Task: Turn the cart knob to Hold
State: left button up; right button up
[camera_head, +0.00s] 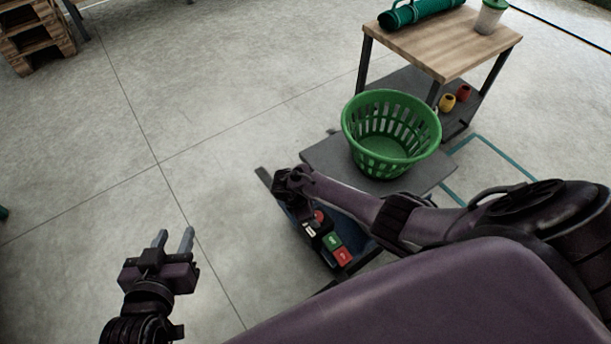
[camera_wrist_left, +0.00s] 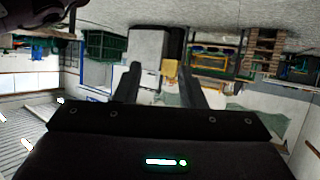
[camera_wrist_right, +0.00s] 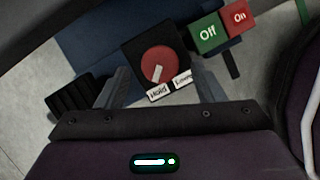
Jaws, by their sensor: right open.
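The cart knob (camera_wrist_right: 160,66) is a round red dial on a black block in the right wrist view. Its white mark points down, slightly left, roughly toward the Hold label (camera_wrist_right: 158,92). A second label (camera_wrist_right: 183,82), partly hidden by a finger, sits to its right. The knob also shows in the head view (camera_head: 319,216), next to my right gripper (camera_head: 290,184). In the right wrist view my right gripper (camera_wrist_right: 161,88) is open, its fingers apart on either side of the knob block; contact cannot be told. My left gripper (camera_head: 172,241) is open and empty over bare floor.
The cart's grey top (camera_head: 326,158) carries a green basket (camera_head: 391,160). A wooden-topped table (camera_head: 440,40) stands behind.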

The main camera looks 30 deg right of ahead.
jog(key=p+v, duration=0.1)
jog(key=v, duration=0.2)
pick_arm(q)
jog(key=s+a+f+g+y+p, duration=0.1)
jog(key=s+a+f+g+y, duration=0.1)
jog(key=s+f+g, duration=0.4)
jog(key=s+a+f, duration=0.1)
jog(key=s+f, duration=0.2)
jog(key=shift+a+f+g+y, duration=0.2)
jog(key=shift+f+g+y, duration=0.15)
jog(key=shift+g+y, duration=0.05)
pick_arm(e)
jog(key=shift+v, duration=1.2)
pick_arm(q)
jog(key=shift+s, duration=0.1)
pick_arm(e)
jog(key=shift+a, duration=0.1)
